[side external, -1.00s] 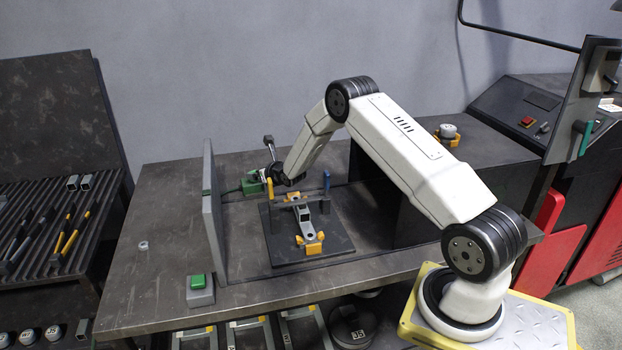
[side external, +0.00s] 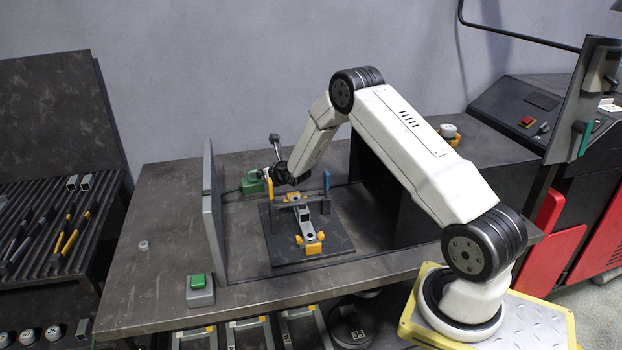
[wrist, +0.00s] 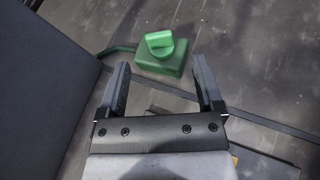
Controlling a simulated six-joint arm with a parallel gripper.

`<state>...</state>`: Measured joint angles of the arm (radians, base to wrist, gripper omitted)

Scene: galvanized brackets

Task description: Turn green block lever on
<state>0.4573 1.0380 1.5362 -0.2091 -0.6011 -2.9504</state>
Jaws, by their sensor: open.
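The green block (wrist: 160,63) sits on the dark table, with a rounded green lever (wrist: 158,42) on its top in the wrist view. In the side view the green block (side external: 252,184) is near the back of the table, beside the grey upright panel. My gripper (wrist: 158,78) is open and empty, with one finger on each side of the block's position in the wrist view. The block shows beyond the fingertips, and I see no contact with the lever. In the side view my gripper (side external: 266,178) is near the block, partly hidden by my wrist.
A fixture (side external: 305,215) with a grey bracket, yellow clamps and blue and yellow handles stands on a dark plate in front of my wrist. The grey upright panel (side external: 214,215) is to the left. A green cable (wrist: 120,49) leaves the block.

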